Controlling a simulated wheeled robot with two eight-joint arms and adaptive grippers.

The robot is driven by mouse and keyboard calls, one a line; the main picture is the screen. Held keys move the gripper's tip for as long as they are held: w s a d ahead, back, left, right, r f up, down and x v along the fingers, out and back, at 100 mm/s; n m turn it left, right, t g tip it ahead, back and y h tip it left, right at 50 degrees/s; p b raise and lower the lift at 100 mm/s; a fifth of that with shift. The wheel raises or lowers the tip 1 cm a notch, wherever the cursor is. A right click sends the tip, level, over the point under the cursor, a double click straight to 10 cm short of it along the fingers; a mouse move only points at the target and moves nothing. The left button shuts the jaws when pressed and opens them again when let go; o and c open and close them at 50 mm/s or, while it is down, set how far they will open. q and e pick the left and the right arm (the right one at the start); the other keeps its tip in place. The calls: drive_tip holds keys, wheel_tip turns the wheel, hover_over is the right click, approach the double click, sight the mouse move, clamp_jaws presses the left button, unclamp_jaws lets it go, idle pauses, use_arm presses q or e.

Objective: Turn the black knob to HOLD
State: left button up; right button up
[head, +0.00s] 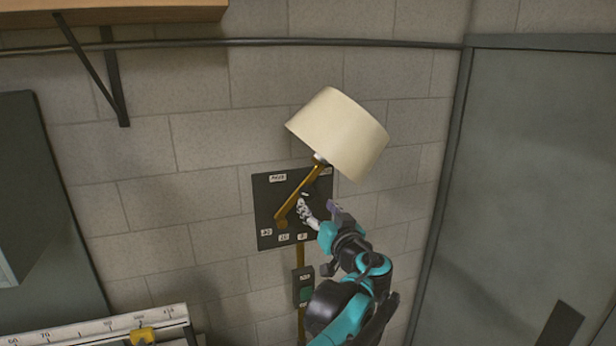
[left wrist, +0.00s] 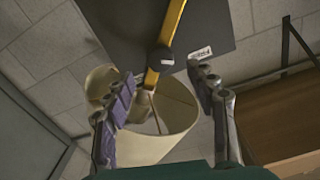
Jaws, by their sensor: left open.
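A dark panel (head: 266,190) with small white labels is fixed to the block wall. A brass lamp arm (head: 287,209) slants across it up to a cream lampshade (head: 338,130). In the left wrist view a round black knob (left wrist: 161,58) shows in front of the brass bar (left wrist: 172,22), close to the panel (left wrist: 225,28). My left gripper (head: 304,207) is at the panel's right part, beside the brass arm. In the left wrist view its purple-padded fingers (left wrist: 160,78) are spread, with the knob between and a little beyond them, apart from both. The label wording is too small to read surely.
A small dark box with a green button (head: 306,294) hangs below the panel. A wooden shelf on a bracket (head: 117,85) is at the upper left. A grey door (head: 535,170) is at the right. A ruled board with a yellow slider (head: 143,336) is at the lower left.

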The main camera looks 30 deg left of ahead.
sight(309, 195)
use_arm(q)
drive_tip(key=p+x, duration=0.1)
drive_tip(key=x, duration=0.6)
drive_tip(key=shift+w+a+p, duration=0.25)
drive_tip(key=shift+a+p, duration=0.05)
drive_tip(key=c, duration=1.2)
